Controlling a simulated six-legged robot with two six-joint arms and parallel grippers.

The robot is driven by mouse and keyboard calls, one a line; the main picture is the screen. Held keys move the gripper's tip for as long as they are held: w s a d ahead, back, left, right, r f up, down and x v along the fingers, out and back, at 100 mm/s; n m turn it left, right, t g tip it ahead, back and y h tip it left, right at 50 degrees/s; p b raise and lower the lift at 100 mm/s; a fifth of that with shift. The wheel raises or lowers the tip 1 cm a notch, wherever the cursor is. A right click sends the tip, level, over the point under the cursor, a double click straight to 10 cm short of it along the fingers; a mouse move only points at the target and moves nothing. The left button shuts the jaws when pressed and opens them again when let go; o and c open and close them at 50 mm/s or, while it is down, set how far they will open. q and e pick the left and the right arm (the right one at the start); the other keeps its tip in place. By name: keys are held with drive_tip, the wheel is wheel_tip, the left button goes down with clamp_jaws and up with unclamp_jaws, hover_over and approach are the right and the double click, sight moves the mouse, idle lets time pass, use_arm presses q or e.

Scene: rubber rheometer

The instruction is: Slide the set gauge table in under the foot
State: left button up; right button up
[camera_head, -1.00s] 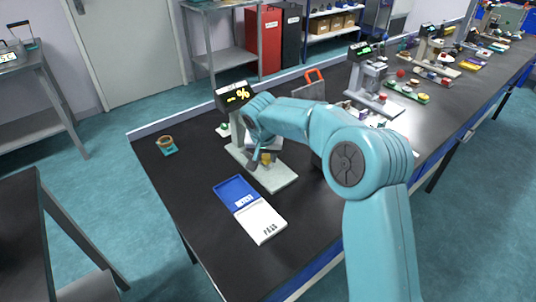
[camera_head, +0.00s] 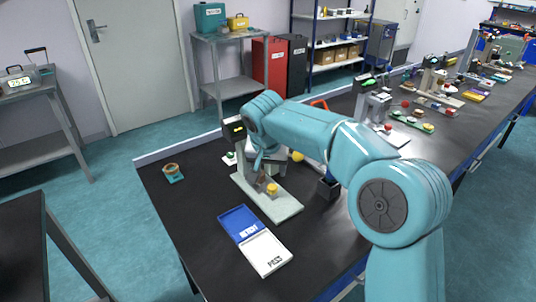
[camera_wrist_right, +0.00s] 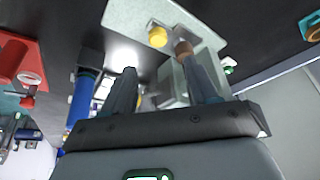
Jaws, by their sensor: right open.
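A grey-green bench stand with a dark display head (camera_head: 233,130) stands on the black bench, its long flat base plate (camera_head: 285,208) running toward me. I cannot tell which part is the gauge table, and the foot is hidden behind my arm. My right gripper (camera_head: 263,163) is over the plate, beside the stand's column. Its fingers are spread in the wrist view (camera_wrist_right: 158,68), with nothing clearly held. My left gripper is out of view.
An open blue-and-white case (camera_head: 256,240) lies in front of the plate. A small teal holder with a brown ring (camera_head: 173,171) is at the left. More instruments line the bench at the right. The bench's left front is clear.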

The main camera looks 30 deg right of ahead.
drive_tip(key=v, duration=0.6)
drive_tip(key=shift+r, duration=0.25)
drive_tip(key=shift+a, duration=0.1)
